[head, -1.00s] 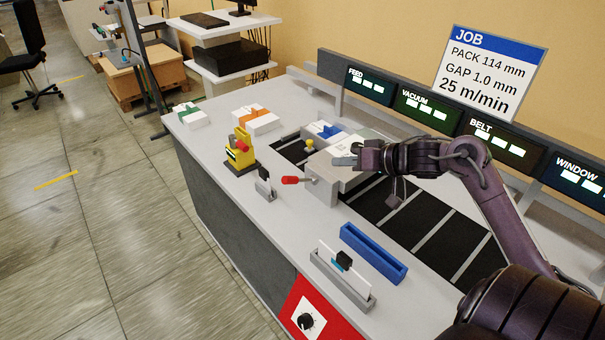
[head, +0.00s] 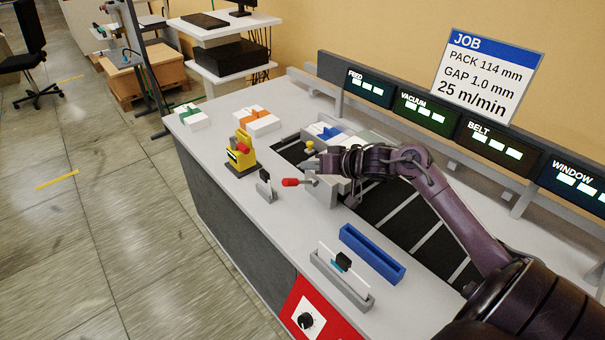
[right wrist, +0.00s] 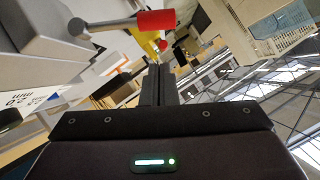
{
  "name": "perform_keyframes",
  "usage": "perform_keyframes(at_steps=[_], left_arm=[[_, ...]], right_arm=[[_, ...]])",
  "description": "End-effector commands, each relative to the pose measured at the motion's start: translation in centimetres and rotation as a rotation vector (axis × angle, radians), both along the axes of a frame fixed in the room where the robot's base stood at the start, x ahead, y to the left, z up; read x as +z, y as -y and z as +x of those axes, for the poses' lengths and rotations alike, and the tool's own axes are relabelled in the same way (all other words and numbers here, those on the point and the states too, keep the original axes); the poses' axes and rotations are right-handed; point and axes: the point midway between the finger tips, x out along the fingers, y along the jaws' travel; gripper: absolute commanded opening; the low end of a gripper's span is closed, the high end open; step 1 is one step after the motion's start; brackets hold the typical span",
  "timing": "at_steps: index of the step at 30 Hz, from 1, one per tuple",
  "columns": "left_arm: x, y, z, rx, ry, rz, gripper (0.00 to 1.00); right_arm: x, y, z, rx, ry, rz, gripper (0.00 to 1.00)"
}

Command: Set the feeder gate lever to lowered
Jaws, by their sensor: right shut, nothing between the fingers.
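The feeder gate lever has a red grip (head: 291,182) on a thin metal rod. It sticks out to the left from the side of a grey feeder block (head: 322,192) and looks roughly level. In the right wrist view the red grip (right wrist: 157,20) shows at the top, off the fingertips. My right gripper (head: 307,164) is shut and empty, just above and behind the lever in the head view, with a gap to the red grip. In the right wrist view its closed fingers (right wrist: 158,84) point up the picture. My left gripper is not in view.
A yellow device with a red button (head: 242,150) stands left of the lever. A small gauge stand (head: 266,188) is nearer. A blue tray (head: 372,254) and a grey holder (head: 341,282) lie at the front right. Dark belt strips (head: 400,215) run beside the feeder.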

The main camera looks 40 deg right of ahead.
Motion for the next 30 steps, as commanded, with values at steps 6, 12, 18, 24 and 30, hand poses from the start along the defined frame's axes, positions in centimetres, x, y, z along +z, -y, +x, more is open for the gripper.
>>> perform_keyframes(at_steps=[6, 12, 18, 24, 30], left_arm=[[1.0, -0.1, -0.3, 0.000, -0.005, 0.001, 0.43], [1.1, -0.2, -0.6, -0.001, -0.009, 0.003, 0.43], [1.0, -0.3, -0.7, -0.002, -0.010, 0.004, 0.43], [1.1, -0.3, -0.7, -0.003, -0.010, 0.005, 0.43], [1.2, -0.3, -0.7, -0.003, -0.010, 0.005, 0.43]], right_arm=[[-2.4, -1.6, 0.8, 0.000, -0.002, 0.002, 0.00], [-3.4, -2.1, 1.1, 0.001, -0.001, 0.000, 0.00], [-3.5, -2.1, 1.1, 0.000, 0.000, -0.001, 0.00], [-3.5, -2.1, 1.1, 0.000, 0.000, -0.006, 0.00], [-3.8, -2.5, 1.0, 0.001, 0.003, -0.047, 0.00]])
